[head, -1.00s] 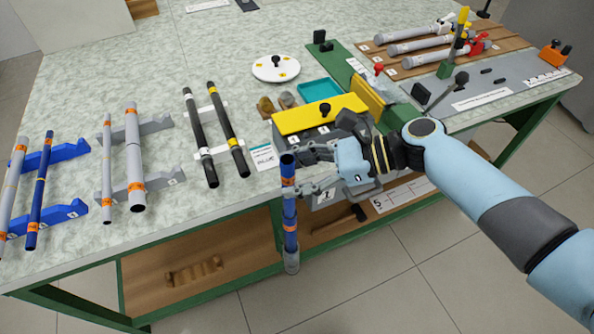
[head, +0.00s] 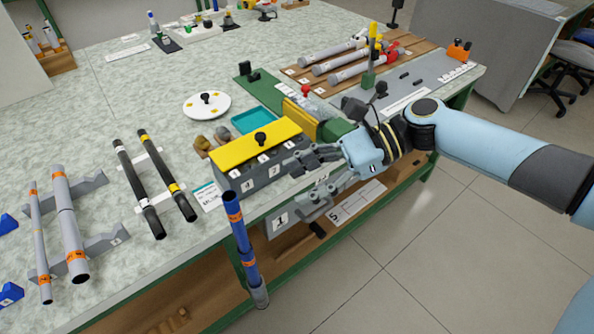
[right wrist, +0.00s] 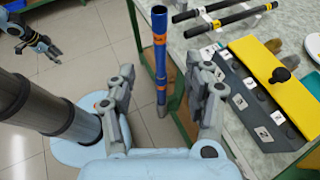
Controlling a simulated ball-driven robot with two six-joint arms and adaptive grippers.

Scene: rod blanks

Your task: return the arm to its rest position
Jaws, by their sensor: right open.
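My right gripper (head: 298,193) is open and empty in the head view, in front of the yellow-topped box at the table's front edge. Its two spread fingers also show in the right wrist view (right wrist: 162,82). A blue rod with orange bands (head: 240,235) stands nearly upright at the table's front edge, left of the gripper and apart from it in the head view. Its lower end is grey; what supports it is unclear. In the right wrist view the rod (right wrist: 160,55) shows beyond the fingers. My left gripper (right wrist: 38,48) is small at that view's top left.
The yellow-topped box (head: 250,152) stands close behind the right gripper. Black rods (head: 140,190) and grey rods (head: 66,215) lie on racks to the left. A wooden board with grey rods (head: 340,62) is at the back. Open floor (head: 430,260) lies at the right front.

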